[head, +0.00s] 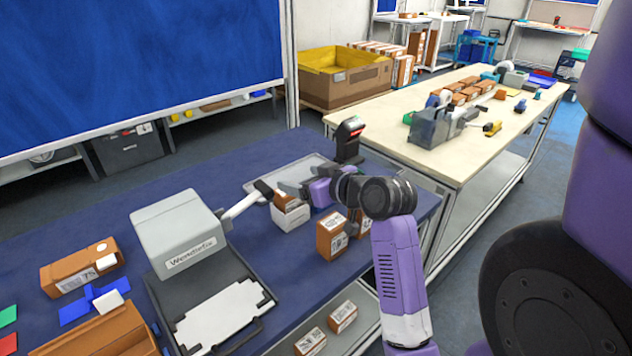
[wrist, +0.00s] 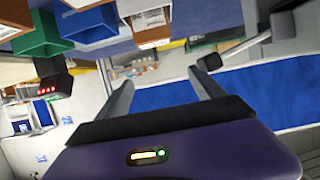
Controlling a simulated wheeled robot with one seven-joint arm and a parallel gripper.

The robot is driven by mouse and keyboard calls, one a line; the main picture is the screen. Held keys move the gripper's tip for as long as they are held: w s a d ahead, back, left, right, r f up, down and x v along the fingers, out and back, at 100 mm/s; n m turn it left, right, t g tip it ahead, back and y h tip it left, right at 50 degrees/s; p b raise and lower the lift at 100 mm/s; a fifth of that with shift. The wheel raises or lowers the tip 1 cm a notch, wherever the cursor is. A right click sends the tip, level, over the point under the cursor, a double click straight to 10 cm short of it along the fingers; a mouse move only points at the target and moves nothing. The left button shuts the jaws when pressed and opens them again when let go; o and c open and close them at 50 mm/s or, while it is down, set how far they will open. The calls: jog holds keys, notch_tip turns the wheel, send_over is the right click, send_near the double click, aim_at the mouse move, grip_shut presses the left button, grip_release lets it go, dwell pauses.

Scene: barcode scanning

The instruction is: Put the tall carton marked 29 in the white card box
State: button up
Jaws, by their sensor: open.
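A white and brown boxy thing (wrist: 148,20) shows beyond the fingertips in that tilted view.
Another brown carton (head: 364,228) stands partly behind my arm. A black scanner (head: 348,138) stands behind the gripper. Two small cartons (head: 342,316) lie on the lower shelf.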

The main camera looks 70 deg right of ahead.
jog(key=shift+v, duration=2.75)
jog(key=s+d+r+m+h, duration=0.2)
jog(key=d+r+m+h, duration=0.1)
jog(key=d+r+h, duration=0.15)
jog(key=a+f+n+t+y, duration=0.2)
jog(key=a+f, duration=0.3)
jog(key=a, duration=0.8)
jog(key=a+f+n+t+y, duration=0.15)
jog(key=a+f, duration=0.25)
jog(key=a, duration=0.9)
jog(key=s+a+f+n+y, duration=0.3)
jog(key=s+a+y, duration=0.1)
jog(key=a, duration=0.3)
jog(key=s+a+f+n+y, duration=0.3)
jog(key=s+a+y, duration=0.1)
jog(key=s+a, duration=0.3)
jog(key=shift+a+f, duration=0.3)
jog(key=shift+a, duration=0.25)
jog(key=shift+g, duration=0.25)
